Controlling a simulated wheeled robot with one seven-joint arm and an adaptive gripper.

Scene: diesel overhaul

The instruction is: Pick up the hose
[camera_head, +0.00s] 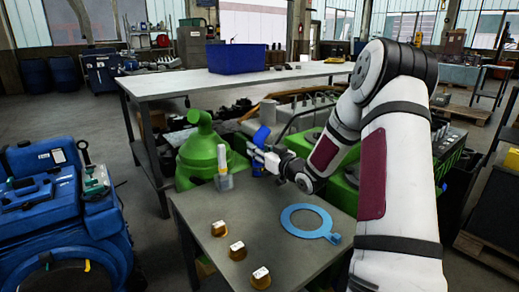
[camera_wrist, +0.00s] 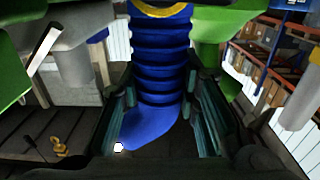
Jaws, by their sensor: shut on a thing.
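The hose (camera_wrist: 160,60) is a blue ribbed tube with a smooth blue lower end in the wrist view. It stands between the two fingers of my gripper (camera_wrist: 155,112), which is shut on it. In the head view the hose (camera_head: 261,135) shows as a small blue piece at my gripper (camera_head: 262,157), above the far edge of the small grey table. A yellow ring sits round the hose's top end in the wrist view. Much of the hose is hidden by my gripper in the head view.
The small table (camera_head: 290,252) holds a flat blue ring (camera_head: 287,219), three brass pieces with white tops (camera_head: 237,250) and an upright grey-and-white tube (camera_head: 222,168). Green machinery (camera_head: 202,150) stands just beyond it. A long workbench (camera_head: 180,84) with a blue bin (camera_head: 236,59) stands behind.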

